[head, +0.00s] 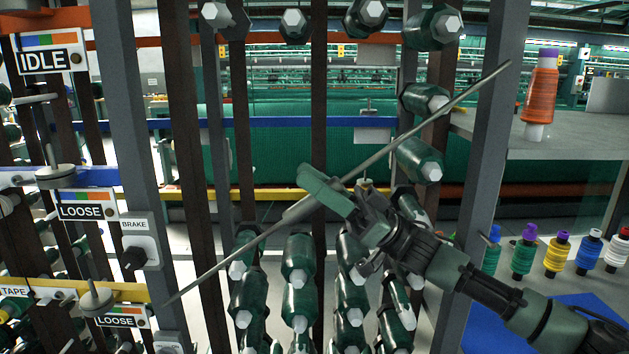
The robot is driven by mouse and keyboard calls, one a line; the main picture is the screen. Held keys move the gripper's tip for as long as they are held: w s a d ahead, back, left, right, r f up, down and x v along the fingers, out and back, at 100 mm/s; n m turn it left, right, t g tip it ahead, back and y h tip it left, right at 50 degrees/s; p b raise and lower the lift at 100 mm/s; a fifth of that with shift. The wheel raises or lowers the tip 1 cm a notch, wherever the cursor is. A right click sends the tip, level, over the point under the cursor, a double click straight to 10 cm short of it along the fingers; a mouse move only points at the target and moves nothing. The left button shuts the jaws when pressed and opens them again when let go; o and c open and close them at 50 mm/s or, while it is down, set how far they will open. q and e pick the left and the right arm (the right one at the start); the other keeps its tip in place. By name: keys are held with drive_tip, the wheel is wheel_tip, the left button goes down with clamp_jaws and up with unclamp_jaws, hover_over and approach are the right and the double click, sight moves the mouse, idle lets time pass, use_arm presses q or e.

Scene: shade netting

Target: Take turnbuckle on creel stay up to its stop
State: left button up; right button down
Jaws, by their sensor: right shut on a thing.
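The creel stay (228,259) is a thin grey rod running diagonally across the creel front, from lower left to upper right. The turnbuckle (297,210) is the thicker grey section near the middle of the rod. My right gripper (322,192) comes in from the lower right and is shut on the turnbuckle. Its fingers hide the upper part of the turnbuckle, and no stop can be made out. My left gripper is out of view.
Grey and brown uprights with green yarn packages (298,262) stand close around the rod. A brake knob (134,257) and tags reading IDLE and LOOSE (87,206) are at left. An orange cone (541,95) stands on a shelf at right, with several coloured spools below.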

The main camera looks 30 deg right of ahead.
drive_tip(key=c, duration=1.2)
unclamp_jaws()
drive_tip(key=shift+r, duration=0.1)
wheel_tip(320, 180, up, 20)
drive_tip(key=shift+w+a+f+p, duration=0.1)
drive_tip(key=shift+p, duration=0.8)
